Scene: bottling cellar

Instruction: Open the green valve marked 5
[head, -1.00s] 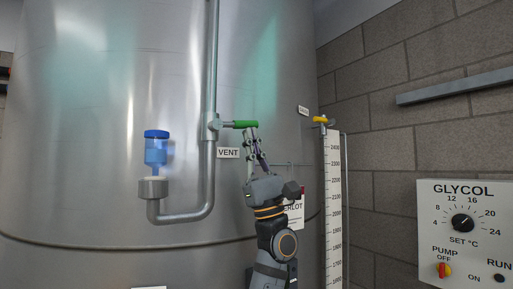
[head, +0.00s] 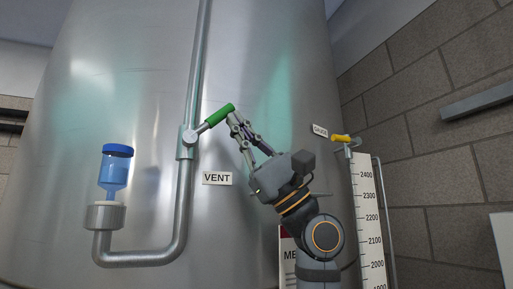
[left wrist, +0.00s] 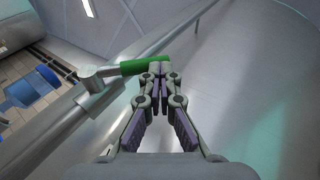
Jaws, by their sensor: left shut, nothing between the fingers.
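The green valve handle (head: 219,115) sits on a grey valve body (head: 187,140) on the tank's vertical pipe. It slants up to the right. The label (head: 217,178) below it reads VENT; I see no 5. My left gripper (head: 234,118) is shut and empty, its fingertips against or very near the underside of the handle's outer end. In the left wrist view the green handle (left wrist: 143,67) lies just beyond the shut fingertips (left wrist: 160,68); contact is hard to tell. My right gripper is not in view.
A blue-capped airlock (head: 116,170) stands on the pipe's lower bend at left. A yellow-handled valve (head: 341,139) tops the level scale (head: 370,215) at right. The tank wall (head: 270,60) is close behind; space above the handle looks clear.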

